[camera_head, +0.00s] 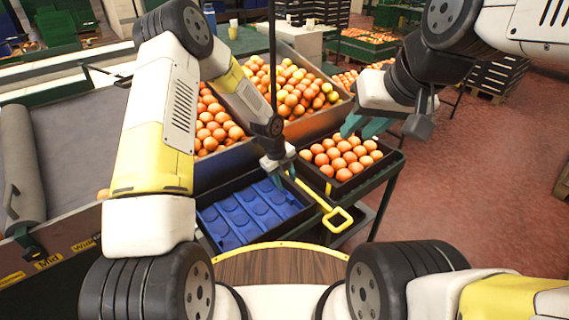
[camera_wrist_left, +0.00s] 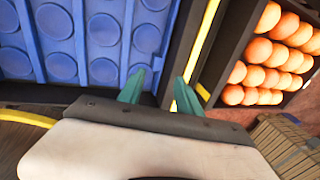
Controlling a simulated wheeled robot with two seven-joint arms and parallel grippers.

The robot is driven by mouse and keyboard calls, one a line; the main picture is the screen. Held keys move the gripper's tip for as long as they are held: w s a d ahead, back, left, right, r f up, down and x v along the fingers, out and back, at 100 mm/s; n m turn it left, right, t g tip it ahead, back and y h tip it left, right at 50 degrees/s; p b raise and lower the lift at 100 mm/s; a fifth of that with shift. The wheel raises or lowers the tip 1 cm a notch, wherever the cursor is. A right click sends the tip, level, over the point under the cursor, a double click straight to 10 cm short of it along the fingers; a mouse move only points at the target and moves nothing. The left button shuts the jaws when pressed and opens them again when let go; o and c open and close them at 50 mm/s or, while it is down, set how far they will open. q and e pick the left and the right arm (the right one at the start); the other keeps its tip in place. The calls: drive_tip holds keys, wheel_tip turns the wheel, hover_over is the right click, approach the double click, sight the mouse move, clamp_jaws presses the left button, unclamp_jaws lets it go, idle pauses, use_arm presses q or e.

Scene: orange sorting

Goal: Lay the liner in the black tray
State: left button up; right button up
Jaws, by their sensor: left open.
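The blue liner (camera_head: 250,212), with rows of round recesses, lies inside the black tray (camera_head: 203,238) at the front of the stand. It looks flat within the tray walls, and its far right part is partly hidden by my left gripper. The liner also fills the upper left of the left wrist view (camera_wrist_left: 62,67). My left gripper (camera_head: 279,172) is over the tray's far right side. In the left wrist view its teal fingertips (camera_wrist_left: 160,88) are apart with nothing between them. My right gripper (camera_head: 366,126) hangs empty above the orange crate, and its finger gap is unclear.
A black crate of oranges (camera_head: 343,158) stands right of the tray. Bins heaped with oranges (camera_head: 290,90) stand behind. A grey conveyor (camera_head: 75,140) is at left. Red floor at right is open.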

use_arm(q)
drive_tip(key=s+a+r+n+t+y, duration=0.1)
drive_tip(key=s+a+r+n, duration=0.25)
drive_tip(key=r, duration=0.65)
drive_tip(key=s+a+r+n+t, duration=0.1)
drive_tip(key=s+a+r+n, duration=0.3)
drive_tip(key=r, duration=0.5)
drive_tip(key=s+a+r+n+y, duration=0.1)
drive_tip(key=s+a+r+n, duration=0.3)
drive_tip(key=r, duration=0.6)
drive_tip(key=s+a+r+n+t, duration=0.1)
drive_tip(key=s+r+n, duration=0.3)
drive_tip(key=s+n, duration=0.4)
drive_tip(key=s+a+r+n+t+h, duration=0.1)
drive_tip(key=s+a+r+n+t, duration=0.1)
drive_tip(key=s+n, duration=0.6)
drive_tip(key=shift+a+r+n+h, duration=0.35)
drive_tip(key=shift+a+r, duration=0.35)
drive_tip(key=shift+r, duration=0.55)
